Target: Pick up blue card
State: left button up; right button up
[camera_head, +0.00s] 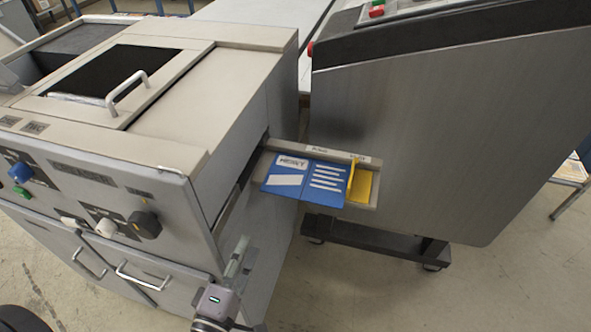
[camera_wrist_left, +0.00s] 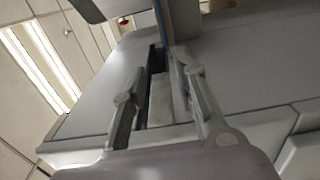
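The blue card (camera_head: 322,192) lies on a small tray (camera_head: 372,172) at the side of the machine in the head view. It has two panels with white labels and lines, and its near edge reaches the tray's front edge. In the left wrist view, a thin blue strip (camera_wrist_left: 160,20), likely its edge, shows ahead of the fingers. A yellow card (camera_head: 362,186) lies to its right. My left gripper (camera_head: 242,250) is below and left of the blue card, apart from it. Its fingers (camera_wrist_left: 165,65) are spread with nothing between them. My right gripper is not in view.
The grey machine (camera_head: 200,100) with knobs and handles fills the left, close to my left gripper. A tall metal cabinet (camera_head: 440,130) on a dark wheeled base stands right behind the tray. Open floor (camera_head: 400,295) lies in front.

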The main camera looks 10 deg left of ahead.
pick_arm(q)
jog(key=w+p, duration=0.2)
jog(key=w, duration=0.4)
jog(key=p, duration=0.2)
send_near(287, 176)
jog(key=w, duration=0.1)
jog(key=w+a, duration=0.1)
jog(key=w, duration=0.1)
jog(key=shift+w+f, duration=0.1)
jog(key=shift+w, duration=0.1)
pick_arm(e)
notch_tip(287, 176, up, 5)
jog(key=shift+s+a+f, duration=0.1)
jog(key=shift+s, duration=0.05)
pick_arm(q)
jog(key=shift+c, duration=0.6)
grip_shut()
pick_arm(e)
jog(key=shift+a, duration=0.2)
